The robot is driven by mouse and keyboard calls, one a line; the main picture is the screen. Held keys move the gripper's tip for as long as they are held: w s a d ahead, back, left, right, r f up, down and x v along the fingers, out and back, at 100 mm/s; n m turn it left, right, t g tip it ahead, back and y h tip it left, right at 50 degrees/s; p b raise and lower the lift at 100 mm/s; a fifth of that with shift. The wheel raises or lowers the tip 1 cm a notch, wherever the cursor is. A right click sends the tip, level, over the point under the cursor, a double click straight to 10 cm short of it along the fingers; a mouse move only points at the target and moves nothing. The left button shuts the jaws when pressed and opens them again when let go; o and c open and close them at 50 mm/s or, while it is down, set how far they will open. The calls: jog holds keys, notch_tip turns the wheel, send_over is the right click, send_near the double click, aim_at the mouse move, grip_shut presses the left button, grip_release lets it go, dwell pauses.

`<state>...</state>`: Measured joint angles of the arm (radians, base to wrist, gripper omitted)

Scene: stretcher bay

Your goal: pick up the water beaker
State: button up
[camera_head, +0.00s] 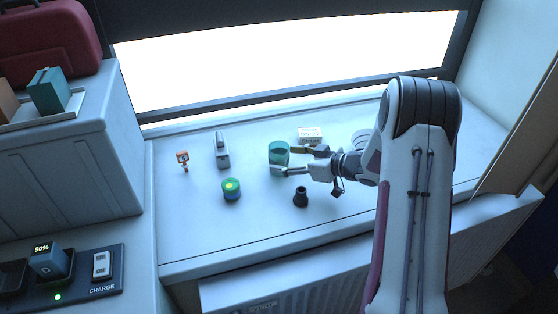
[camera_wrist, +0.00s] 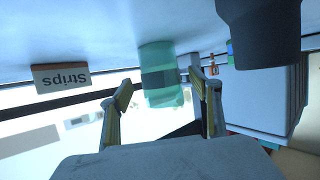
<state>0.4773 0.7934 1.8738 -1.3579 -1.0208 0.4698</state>
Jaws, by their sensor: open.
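The water beaker (camera_head: 278,151) is a translucent teal cup standing upright on the pale ledge. In the wrist view, which is upside down, the beaker (camera_wrist: 160,72) shows a darker band and lies between the two fingers. My gripper (camera_head: 284,160) is open and level, reaching in from the right, with its tips at the beaker. One finger is on its far right side and the other passes in front of its lower part. The wrist view shows my gripper (camera_wrist: 163,90) with a finger on each side; I cannot tell whether either touches.
A Strips box (camera_head: 310,134) stands behind my gripper; a black flared piece (camera_head: 300,197) stands in front. A green-blue round container (camera_head: 231,189), a grey device (camera_head: 222,150) and an orange clip (camera_head: 183,160) are left. The ledge's front left is clear. A window (camera_head: 280,60) is behind.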

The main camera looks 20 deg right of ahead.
aim_at(275, 147)
jog(key=shift+x, duration=1.85)
jog(key=shift+r, duration=0.1)
jog(key=shift+c, duration=0.5)
jog(key=c, duration=1.2)
